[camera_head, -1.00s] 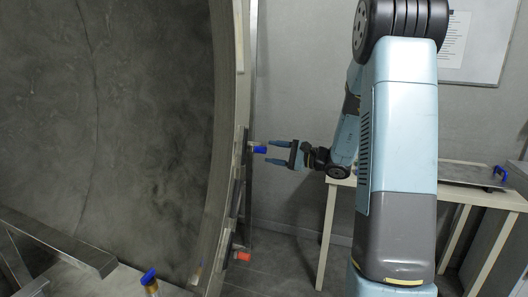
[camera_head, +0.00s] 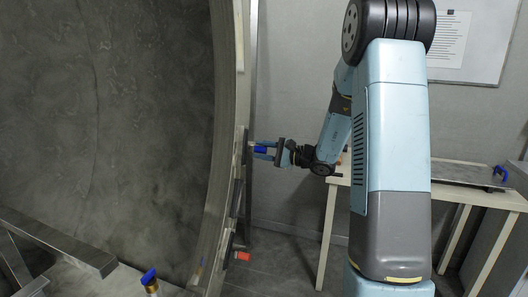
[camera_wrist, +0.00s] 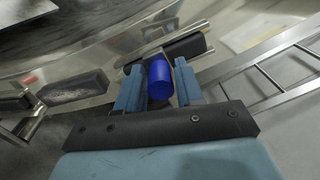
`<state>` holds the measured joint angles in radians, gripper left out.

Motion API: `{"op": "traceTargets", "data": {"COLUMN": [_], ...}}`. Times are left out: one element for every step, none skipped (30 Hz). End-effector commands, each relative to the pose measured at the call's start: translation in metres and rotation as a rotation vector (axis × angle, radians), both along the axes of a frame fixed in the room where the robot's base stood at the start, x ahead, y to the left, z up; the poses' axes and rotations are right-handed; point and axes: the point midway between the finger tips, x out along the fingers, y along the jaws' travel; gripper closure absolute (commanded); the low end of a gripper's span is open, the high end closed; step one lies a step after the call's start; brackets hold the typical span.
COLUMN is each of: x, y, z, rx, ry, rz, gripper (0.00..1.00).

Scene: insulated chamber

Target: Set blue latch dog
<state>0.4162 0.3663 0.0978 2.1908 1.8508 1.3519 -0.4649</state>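The blue latch dog (camera_head: 260,150) is a short blue cylinder on the edge of the large round metal door frame, left of my gripper in the head view. My gripper (camera_head: 263,150) reaches it from the right, with one finger above and one below. In the wrist view the blue latch dog (camera_wrist: 159,78) lies between the two fingers of my gripper (camera_wrist: 160,88). The left finger is very close to it, and a narrow gap shows on the right. The fingers are apart; firm contact cannot be seen.
A red-orange latch end (camera_head: 242,256) is lower on the same frame (camera_head: 218,150). A blue-topped brass piece (camera_head: 150,280) stands at the bottom left. A table (camera_head: 450,190) with a metal plate and a blue clamp (camera_head: 500,172) is at right.

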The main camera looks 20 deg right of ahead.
Motion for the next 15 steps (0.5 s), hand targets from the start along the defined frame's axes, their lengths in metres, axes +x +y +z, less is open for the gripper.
{"op": "traceTargets", "data": {"x": [-0.0006, -0.0005, -0.0006, -0.0006, -0.0007, -0.0007, -0.0008, -0.0008, -0.0008, -0.0008, -0.0008, -0.0009, -0.0009, -0.0010, -0.0009], "y": [0.0002, 0.0002, 0.0002, 0.0001, 0.0001, 0.0002, 0.0001, 0.0001, 0.0001, 0.0001, 0.0001, 0.0001, 0.0001, 0.0001, -0.0037], "z": [-0.0009, -0.0010, -0.0011, -0.0011, -0.0012, -0.0012, -0.0012, -0.0013, -0.0015, -0.0015, -0.0015, -0.0016, -0.0016, -0.0017, -0.0017], "rx": [0.000, 0.000, 0.000, 0.000, 0.000, 0.000, 0.001, 0.001, 0.001, 0.001, 0.000, -0.001, -0.001, 0.000, 0.001], "ry": [0.003, 0.003, 0.003, 0.003, 0.003, 0.003, 0.003, 0.003, 0.003, 0.003, 0.004, 0.004, 0.004, 0.005, 0.005], "rz": [0.001, 0.001, 0.001, 0.001, 0.001, 0.001, 0.001, 0.001, 0.001, 0.001, 0.002, 0.001, 0.001, 0.001, 0.000], "gripper": [0.78, 0.81, 0.84, 0.87, 0.90, 0.94, 0.97, 1.00, 1.00, 1.00, 1.00, 1.00, 1.00, 1.00, 1.00]}}
